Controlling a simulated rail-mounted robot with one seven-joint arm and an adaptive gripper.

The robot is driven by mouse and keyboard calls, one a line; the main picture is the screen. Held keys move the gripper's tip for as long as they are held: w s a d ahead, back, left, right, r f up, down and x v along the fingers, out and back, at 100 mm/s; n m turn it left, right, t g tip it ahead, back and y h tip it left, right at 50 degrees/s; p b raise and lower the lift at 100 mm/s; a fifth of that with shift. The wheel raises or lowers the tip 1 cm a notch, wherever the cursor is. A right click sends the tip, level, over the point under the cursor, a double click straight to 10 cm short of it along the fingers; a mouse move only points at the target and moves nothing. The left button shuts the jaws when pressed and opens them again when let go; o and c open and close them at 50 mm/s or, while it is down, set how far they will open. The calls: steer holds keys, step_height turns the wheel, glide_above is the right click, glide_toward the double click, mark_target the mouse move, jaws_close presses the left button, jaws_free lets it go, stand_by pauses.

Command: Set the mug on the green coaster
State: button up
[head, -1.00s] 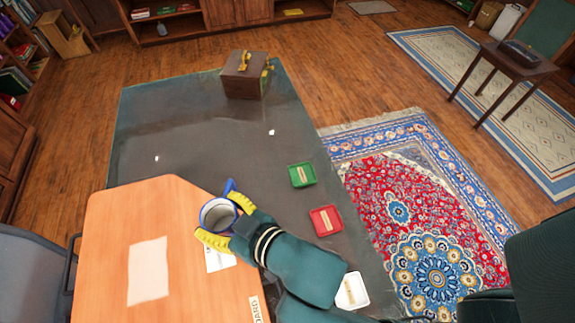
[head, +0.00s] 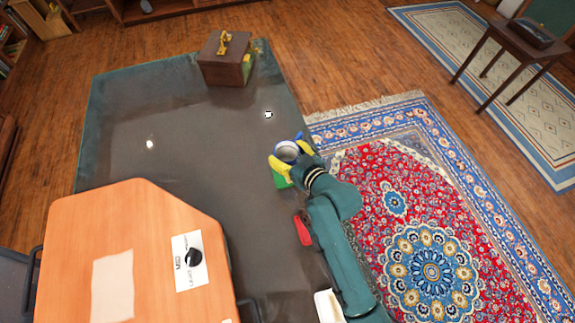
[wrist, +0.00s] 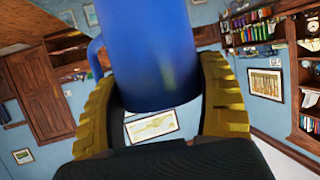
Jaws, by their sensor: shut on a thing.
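A blue mug with a pale inside (head: 287,151) is held in my gripper (head: 291,158). The mug's blue side (wrist: 152,50) fills the middle of the wrist view, between the two yellow fingers, with its handle at the left. The green coaster (head: 281,179) shows partly beneath the mug and gripper in the head view; the rest of it is hidden. The mug appears over or on it; whether it touches cannot be told.
A red coaster (head: 303,229) and a white one (head: 328,306) lie nearer, partly behind my arm. A brown box (head: 226,62) stands at the table's far end. An orange board with a dial (head: 135,240) is at front left. The dark table's middle is clear.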

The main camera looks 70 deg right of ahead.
mark_target(281, 157)
step_height(281, 157, down, 4)
steer(key=shift+f+b, duration=0.25)
steer(key=shift+b, duration=0.35)
steer(key=shift+d, duration=0.1)
steer(key=shift+f, duration=0.2)
steer(key=o, duration=1.2)
steer(key=shift+s+a+r, duration=0.2)
steer(key=shift+r, duration=0.05)
steer(key=p+v, duration=0.2)
steer(key=v, duration=0.9)
steer(key=shift+s+a+r, duration=0.1)
steer(key=shift+s+a, duration=0.05)
steer(key=shift+s, duration=0.05)
